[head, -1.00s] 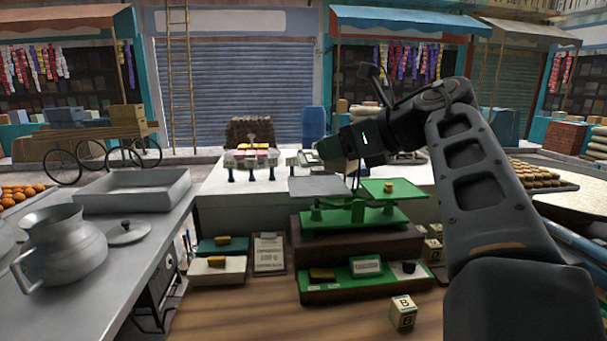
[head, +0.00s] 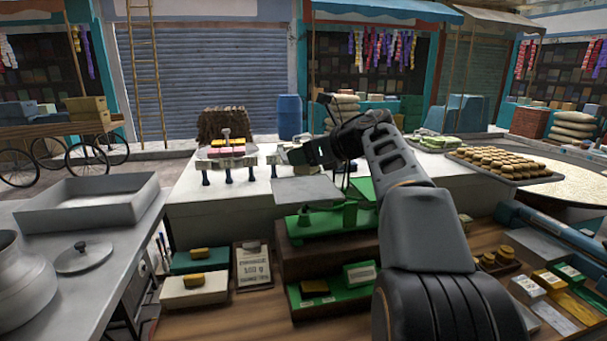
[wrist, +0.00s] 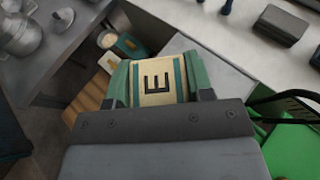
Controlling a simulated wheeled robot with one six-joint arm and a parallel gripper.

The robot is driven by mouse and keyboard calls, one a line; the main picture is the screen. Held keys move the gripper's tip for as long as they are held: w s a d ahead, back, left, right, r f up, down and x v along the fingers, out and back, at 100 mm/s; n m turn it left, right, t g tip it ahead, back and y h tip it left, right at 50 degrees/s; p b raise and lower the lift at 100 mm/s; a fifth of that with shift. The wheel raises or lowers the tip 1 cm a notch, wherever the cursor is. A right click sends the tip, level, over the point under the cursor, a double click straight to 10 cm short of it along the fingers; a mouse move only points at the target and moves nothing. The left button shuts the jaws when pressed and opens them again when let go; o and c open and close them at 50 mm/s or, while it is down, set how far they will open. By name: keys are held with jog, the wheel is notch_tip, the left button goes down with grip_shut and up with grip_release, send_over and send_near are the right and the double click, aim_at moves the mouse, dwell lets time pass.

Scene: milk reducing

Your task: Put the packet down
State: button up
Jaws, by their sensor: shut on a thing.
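The packet (wrist: 154,82) is a cream block with teal bands and a black letter E. In the wrist view it sits between the green fingers of my gripper (wrist: 157,72), which is shut on it. In the head view my gripper (head: 293,156) is at the end of the dark arm, above the grey pan (head: 306,191) of the green balance scale (head: 316,222). The packet cannot be made out clearly there. In the wrist view the grey pan (wrist: 225,68) shows behind the packet, and a gap between them cannot be measured.
A white packet (head: 195,290) and a teal one (head: 205,262) lie left of a label card (head: 253,268). A metal tray (head: 90,207) and lid (head: 84,257) are on the left counter. A tray of round cakes (head: 500,163) is at right. My arm hides the scale's right side.

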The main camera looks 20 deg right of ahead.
jog(key=shift+w+d+f, duration=0.15)
jog(key=shift+w+f, duration=0.3)
jog(key=shift+f, duration=0.1)
jog(key=shift+w+d+f, duration=0.15)
jog(key=shift+w+f, duration=0.25)
jog(key=shift+f, duration=0.15)
jog(key=shift+w+d+f, duration=0.1)
jog(key=shift+w+f, duration=0.05)
jog(key=shift+f, duration=0.8)
jog(key=shift+w+f, duration=0.15)
jog(key=shift+f, duration=0.75)
jog(key=shift+b, duration=0.3)
jog(key=shift+f, duration=0.15)
jog(key=o, duration=1)
jog(key=shift+c, duration=0.2)
jog(key=v, duration=1.2)
